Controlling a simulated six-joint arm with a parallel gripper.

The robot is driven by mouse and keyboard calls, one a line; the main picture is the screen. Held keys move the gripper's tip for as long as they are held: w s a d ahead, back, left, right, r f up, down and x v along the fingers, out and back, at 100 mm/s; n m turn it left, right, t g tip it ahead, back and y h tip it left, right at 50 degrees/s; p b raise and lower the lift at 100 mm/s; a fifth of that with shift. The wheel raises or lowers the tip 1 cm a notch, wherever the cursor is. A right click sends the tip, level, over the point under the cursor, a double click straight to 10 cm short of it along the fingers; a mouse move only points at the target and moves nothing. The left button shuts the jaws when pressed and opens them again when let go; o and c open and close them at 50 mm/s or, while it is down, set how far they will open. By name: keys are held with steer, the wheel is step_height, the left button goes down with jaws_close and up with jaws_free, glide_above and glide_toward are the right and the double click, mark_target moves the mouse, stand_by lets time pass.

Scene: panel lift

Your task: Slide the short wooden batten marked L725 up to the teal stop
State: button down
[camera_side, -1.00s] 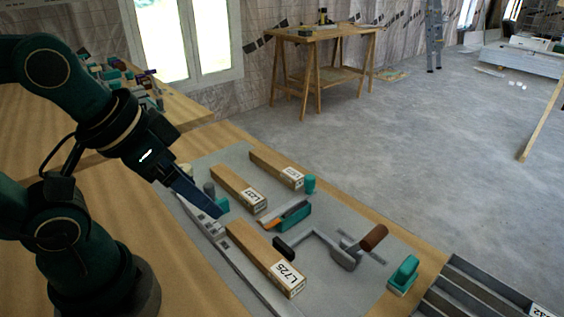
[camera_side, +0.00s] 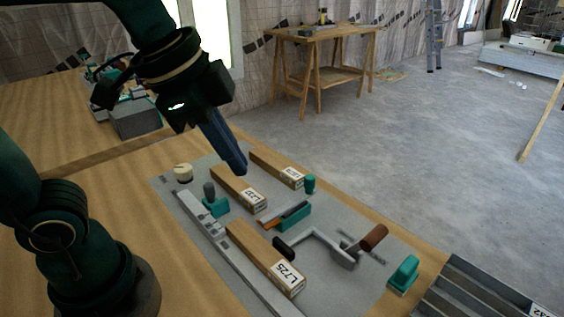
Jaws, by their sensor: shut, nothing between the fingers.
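The short wooden batten marked L725 (camera_side: 258,253) lies on the grey mat, its labelled end facing the lower right. It lies beside a long grey metal rail. A teal block (camera_side: 404,275) stands on the mat's right side, apart from the batten. A teal piece with a grey knob (camera_side: 215,204) stands near the rail, beyond the batten's far end. I cannot tell for certain which teal piece is the stop. My gripper (camera_side: 238,166) is shut and empty, pointing down above the other battens, apart from L725. Its fingertips look close together.
Two other labelled battens (camera_side: 232,183) (camera_side: 270,164) lie behind. A clamp with a brown handle (camera_side: 373,238), a teal-and-orange tool (camera_side: 292,215) and a teal cylinder (camera_side: 310,184) crowd the right. The metal rail (camera_side: 238,262) runs along the left. A grey slotted tray (camera_side: 455,290) stands lower right.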

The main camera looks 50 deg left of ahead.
mark_target(281, 268)
steer(key=w+d+f+m+g, duration=0.1)
steer(key=d+f+m+g, duration=0.1)
steer(key=d+f+m, duration=0.45)
steer(key=w+d+f+m+g, duration=0.2)
steer(key=d+f+m, duration=0.1)
steer(key=d, duration=0.6)
steer(key=shift+y, duration=0.3)
steer(key=f, duration=1)
steer(key=shift+s+a+f, duration=0.15)
steer(key=shift+a+f, duration=0.05)
steer(key=shift+a, duration=0.05)
steer(key=shift+a+r, duration=0.25)
steer(key=shift+a, duration=1.65)
steer(key=a, duration=0.5)
steer(key=shift+a, duration=0.4)
steer(key=shift+d, duration=0.15)
